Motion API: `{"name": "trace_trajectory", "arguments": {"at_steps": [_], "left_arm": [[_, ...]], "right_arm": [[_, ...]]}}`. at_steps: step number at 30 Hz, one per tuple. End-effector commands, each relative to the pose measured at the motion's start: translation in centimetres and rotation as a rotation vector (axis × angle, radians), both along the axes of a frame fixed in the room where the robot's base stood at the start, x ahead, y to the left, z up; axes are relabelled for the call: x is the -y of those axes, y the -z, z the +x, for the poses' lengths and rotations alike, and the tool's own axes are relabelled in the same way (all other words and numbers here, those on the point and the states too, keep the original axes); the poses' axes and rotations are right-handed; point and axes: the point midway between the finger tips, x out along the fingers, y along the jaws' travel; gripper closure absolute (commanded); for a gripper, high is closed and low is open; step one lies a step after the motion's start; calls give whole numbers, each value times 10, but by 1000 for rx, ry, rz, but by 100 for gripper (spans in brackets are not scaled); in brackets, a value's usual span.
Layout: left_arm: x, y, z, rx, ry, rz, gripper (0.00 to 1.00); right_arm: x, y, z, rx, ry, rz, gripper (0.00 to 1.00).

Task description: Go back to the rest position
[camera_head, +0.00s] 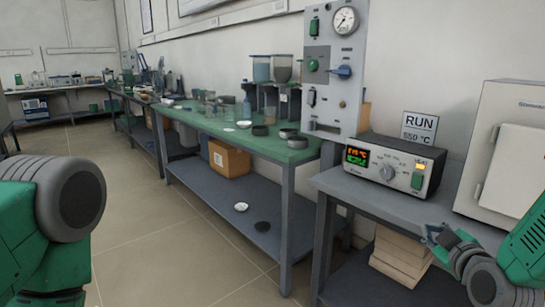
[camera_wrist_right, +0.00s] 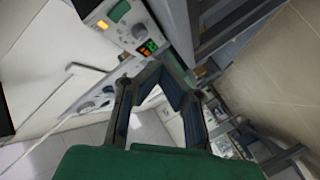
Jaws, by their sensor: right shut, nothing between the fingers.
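My right gripper (camera_head: 432,236) is at the lower right of the head view, in front of the bench edge and below the controller box. It is shut and empty, and nothing touches it. In the right wrist view its dark fingers (camera_wrist_right: 168,75) reach forward from the green housing. My left arm's green and grey links show at the left edge of the head view; the left gripper is out of frame.
A controller box (camera_head: 395,165) with lit display and knob stands on the grey bench (camera_head: 365,196), beside a white furnace (camera_head: 515,150). A "RUN 550 °C" sign (camera_head: 419,127) stands behind. A green-topped bench (camera_head: 232,130) holds glassware. The floor (camera_head: 140,210) is clear at left.

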Motion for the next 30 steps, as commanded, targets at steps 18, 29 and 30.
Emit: {"name": "trace_trajectory", "arguments": {"at_steps": [18,29,30], "left_arm": [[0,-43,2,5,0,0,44],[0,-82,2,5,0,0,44],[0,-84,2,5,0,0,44]], "right_arm": [[-50,139,-126,-576,71,307,100],[-71,206,-332,-1160,424,497,100],[-71,207,-345,-1190,455,502,100]]}}
